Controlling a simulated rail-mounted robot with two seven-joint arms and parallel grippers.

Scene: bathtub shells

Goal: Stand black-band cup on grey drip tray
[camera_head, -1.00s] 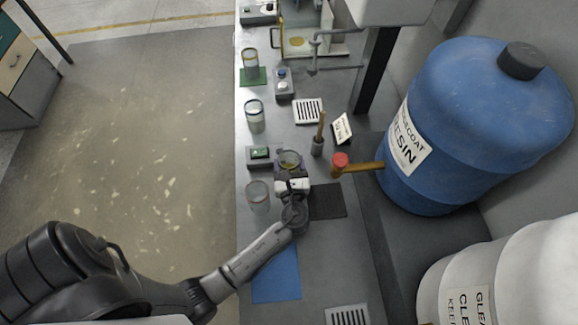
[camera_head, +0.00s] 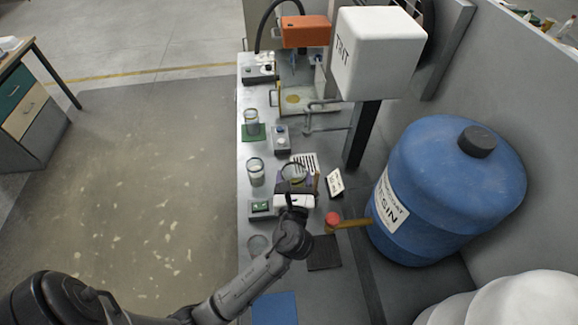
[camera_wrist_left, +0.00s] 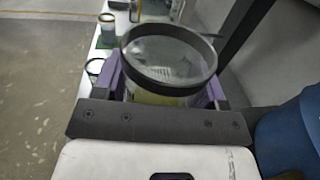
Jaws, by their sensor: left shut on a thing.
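My left gripper (camera_head: 294,184) is shut on a clear cup with a black band around its rim (camera_head: 293,171), with a little yellowish content low in it. In the left wrist view the cup's black rim (camera_wrist_left: 168,58) shows large and close, between purple fingers. The cup looks upright, just in front of or partly over a slotted pale grey tray (camera_head: 309,159). The tray's slots show through the cup in the wrist view. I cannot tell the cup's height above the bench or whether it touches the tray. My right gripper is not in view.
Clear cups stand along the left bench edge, one (camera_head: 256,172) nearest the tray and one (camera_head: 252,122) on a green pad. A button box (camera_head: 281,139), a small sign (camera_head: 335,183) and a red-ended tool (camera_head: 333,219) are near. A blue drum (camera_head: 450,190) stands right.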

